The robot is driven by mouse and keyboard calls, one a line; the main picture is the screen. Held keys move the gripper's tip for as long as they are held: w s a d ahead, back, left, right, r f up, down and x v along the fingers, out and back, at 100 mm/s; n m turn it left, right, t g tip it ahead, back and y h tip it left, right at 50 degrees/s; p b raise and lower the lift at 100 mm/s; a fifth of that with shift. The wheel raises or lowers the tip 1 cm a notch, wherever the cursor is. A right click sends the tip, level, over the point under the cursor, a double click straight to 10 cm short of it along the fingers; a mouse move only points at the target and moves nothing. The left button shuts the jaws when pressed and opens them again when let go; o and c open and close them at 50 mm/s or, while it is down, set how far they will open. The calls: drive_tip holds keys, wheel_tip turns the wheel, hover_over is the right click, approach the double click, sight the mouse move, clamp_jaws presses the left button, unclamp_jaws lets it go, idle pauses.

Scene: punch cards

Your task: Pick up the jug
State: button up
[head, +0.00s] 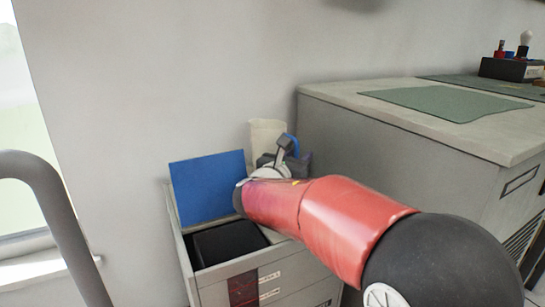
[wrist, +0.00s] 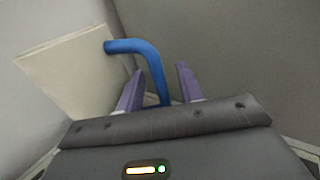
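The jug has a cream body (head: 266,133) and a blue handle (head: 293,146). It stands at the back of the small drawer cabinet, against the wall; its lower part is hidden behind my arm in the head view. In the wrist view the cream body (wrist: 78,72) is at left, and the blue handle (wrist: 135,46) curves down between the purple fingers of my gripper (wrist: 160,70). The fingers are open, with a gap visible on the right side of the handle. The handle's lower end is hidden by the gripper's body.
The drawer cabinet (head: 225,290) holds a black box (head: 228,242) and an upright blue panel (head: 208,188). A larger cabinet (head: 400,150) stands close on the right, with a green mat (head: 445,102) and a dark rack (head: 510,69) on top. A grey curved rail (head: 45,190) is at left.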

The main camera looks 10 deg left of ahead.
drive_tip(key=shift+x, duration=0.8)
clamp_jaws()
drive_tip(key=shift+r, duration=0.15)
idle(0.6)
